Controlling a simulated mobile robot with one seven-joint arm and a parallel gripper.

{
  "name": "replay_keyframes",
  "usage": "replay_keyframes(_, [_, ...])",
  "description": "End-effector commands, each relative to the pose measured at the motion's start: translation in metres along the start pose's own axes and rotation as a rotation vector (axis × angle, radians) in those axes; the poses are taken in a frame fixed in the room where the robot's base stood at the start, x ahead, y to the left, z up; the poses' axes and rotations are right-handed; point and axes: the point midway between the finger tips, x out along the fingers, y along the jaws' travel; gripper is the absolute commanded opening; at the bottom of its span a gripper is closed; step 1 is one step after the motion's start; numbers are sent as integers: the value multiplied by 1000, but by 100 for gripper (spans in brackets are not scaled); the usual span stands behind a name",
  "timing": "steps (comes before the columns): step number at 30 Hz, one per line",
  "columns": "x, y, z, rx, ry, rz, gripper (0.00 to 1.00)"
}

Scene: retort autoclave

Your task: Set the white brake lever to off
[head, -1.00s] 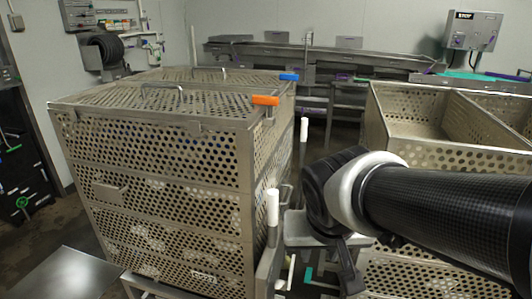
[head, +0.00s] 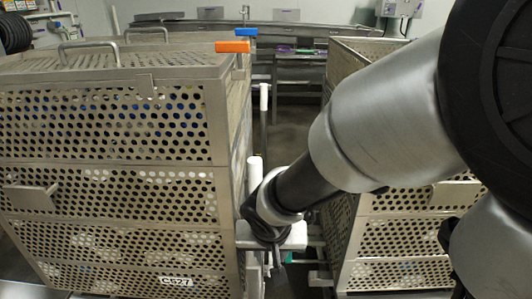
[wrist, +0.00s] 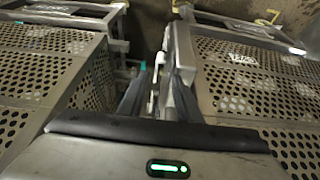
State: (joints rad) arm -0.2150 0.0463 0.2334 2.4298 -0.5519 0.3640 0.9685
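Two upright white-capped handles stand along the right side of the left perforated basket stack, a near one (head: 254,170) and a farther one (head: 264,97). A slim white lever-like part (wrist: 155,92) shows low in the gap in the wrist view; I cannot tell for sure which white part is the brake lever. My gripper (wrist: 158,85) points down into the gap between the two basket stacks. Its dark fingers are apart, with the white part seen between them, and no grip on it shows. In the head view my arm hides most of the gripper.
The left basket stack (head: 110,190) carries an orange handle (head: 232,47) and a blue handle (head: 246,31). The right basket stack (head: 400,240) stands close by, leaving a narrow gap. A teal part (wrist: 143,66) lies low in it. A metal bench (head: 200,24) stands behind.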

Motion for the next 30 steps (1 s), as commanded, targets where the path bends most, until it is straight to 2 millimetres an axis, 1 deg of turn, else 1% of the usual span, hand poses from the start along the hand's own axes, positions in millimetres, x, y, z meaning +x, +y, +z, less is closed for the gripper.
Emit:
replay_keyframes(1, [18, 0, 3, 0, -4, 2, 31])
replay_keyframes(3, [34, 0, 4, 0, -4, 1, 31])
replay_keyframes(12, [99, 0, 3, -1, -3, 1, 31])
replay_keyframes(15, [117, 0, 3, -1, -3, 2, 31])
replay_keyframes(18, [131, 0, 2, 0, -2, 1, 31])
replay_keyframes(21, [140, 0, 1, -1, -1, 0, 31])
replay_keyframes(25, [145, 0, 1, 0, -1, 1, 31])
replay_keyframes(30, [146, 1, 0, 0, 0, 1, 31])
